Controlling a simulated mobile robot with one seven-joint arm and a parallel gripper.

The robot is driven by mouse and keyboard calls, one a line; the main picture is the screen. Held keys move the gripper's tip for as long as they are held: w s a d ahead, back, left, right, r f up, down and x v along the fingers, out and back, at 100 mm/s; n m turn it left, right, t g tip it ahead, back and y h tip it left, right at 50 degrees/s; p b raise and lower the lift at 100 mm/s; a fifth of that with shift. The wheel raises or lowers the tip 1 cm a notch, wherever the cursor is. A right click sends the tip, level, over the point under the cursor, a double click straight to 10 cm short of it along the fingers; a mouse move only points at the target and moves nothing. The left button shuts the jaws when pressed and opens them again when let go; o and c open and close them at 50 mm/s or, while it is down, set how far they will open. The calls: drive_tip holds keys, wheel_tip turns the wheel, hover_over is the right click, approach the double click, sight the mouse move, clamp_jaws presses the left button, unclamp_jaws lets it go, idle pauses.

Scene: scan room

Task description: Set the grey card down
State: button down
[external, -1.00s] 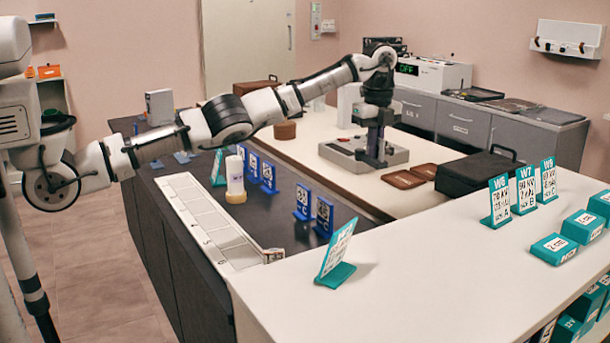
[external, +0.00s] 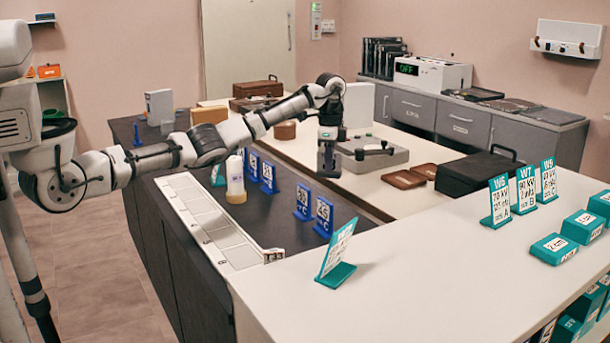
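I cannot pick out a grey card for certain in the external view. My gripper (external: 328,172) points down near the right edge of the dark counter (external: 285,235), above and behind two blue stands with printed cards. Its fingers are small and dark here, so I cannot tell whether they are open or shut or hold a card. The nearer blue stands are one at the left (external: 303,202) and one at the right (external: 323,216). Both are upright.
A grey device (external: 372,152) sits on the white table. A teal card stand (external: 337,252) is on the front white counter, which has free room.

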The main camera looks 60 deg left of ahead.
wheel_tip(320, 180, down, 10)
drive_tip(key=shift+f+p, duration=0.1)
drive_tip(key=shift+p, duration=0.8)
drive_tip(key=shift+f, duration=0.15)
drive_tip(key=c, duration=1.7)
unclamp_jaws()
drive_tip(key=shift+o, duration=0.3)
wheel_tip(320, 180, up, 12)
drive_tip(key=b, duration=0.3)
drive_tip(key=shift+r, duration=0.2)
